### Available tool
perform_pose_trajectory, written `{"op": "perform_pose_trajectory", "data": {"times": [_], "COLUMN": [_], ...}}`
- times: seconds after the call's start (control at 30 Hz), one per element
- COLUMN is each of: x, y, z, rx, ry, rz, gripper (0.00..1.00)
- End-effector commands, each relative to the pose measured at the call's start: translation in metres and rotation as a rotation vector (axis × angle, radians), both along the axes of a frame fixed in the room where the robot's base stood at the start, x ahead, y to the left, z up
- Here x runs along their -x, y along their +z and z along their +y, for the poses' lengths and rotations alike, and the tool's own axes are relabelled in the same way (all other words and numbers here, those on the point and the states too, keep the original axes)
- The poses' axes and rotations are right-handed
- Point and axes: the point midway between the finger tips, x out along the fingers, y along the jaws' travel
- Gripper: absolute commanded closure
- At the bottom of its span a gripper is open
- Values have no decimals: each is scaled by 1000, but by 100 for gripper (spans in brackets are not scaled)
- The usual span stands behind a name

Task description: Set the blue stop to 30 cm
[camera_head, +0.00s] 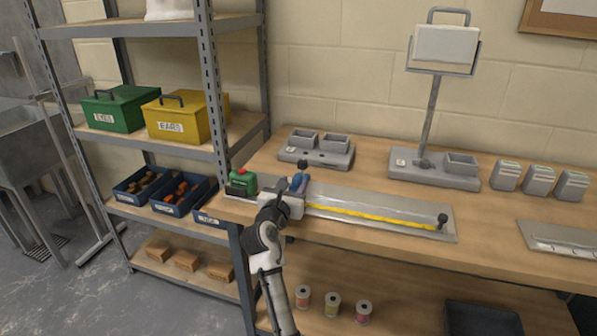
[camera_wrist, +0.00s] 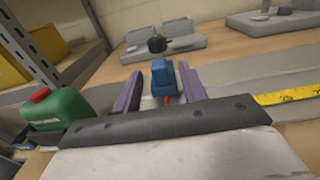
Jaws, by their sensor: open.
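The blue stop (camera_head: 299,184) stands at the left end of the yellow measuring tape (camera_head: 375,216) on a long grey metal plate (camera_head: 335,196). It has a dark round knob above it and, in the wrist view (camera_wrist: 163,78), a small red tip at its base. My gripper (camera_head: 284,198) is at the stop. In the wrist view its two purple-grey fingers (camera_wrist: 161,86) are apart, one on each side of the stop, with visible gaps. The tape's numbers are too small to read in the head view, and the 30 cm mark cannot be made out.
A green container with a red cap (camera_head: 242,183) stands close left of my gripper. A grey double-tray unit (camera_head: 316,152) is behind the stop. A black knob (camera_head: 442,219) is at the tape's right end. The plate between stop and knob is clear. Shelving (camera_head: 215,100) rises at left.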

Motion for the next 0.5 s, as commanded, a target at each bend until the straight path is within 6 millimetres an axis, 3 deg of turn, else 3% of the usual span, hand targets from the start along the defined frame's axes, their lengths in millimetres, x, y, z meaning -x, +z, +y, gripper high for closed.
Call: {"op": "perform_pose_trajectory", "data": {"times": [0.2, 0.5], "x": [-39, -60], "y": [2, 0], "z": [-12, -18], "rx": [0, -2], "ry": [0, 3], "rz": [0, -1], "gripper": [58, 58]}}
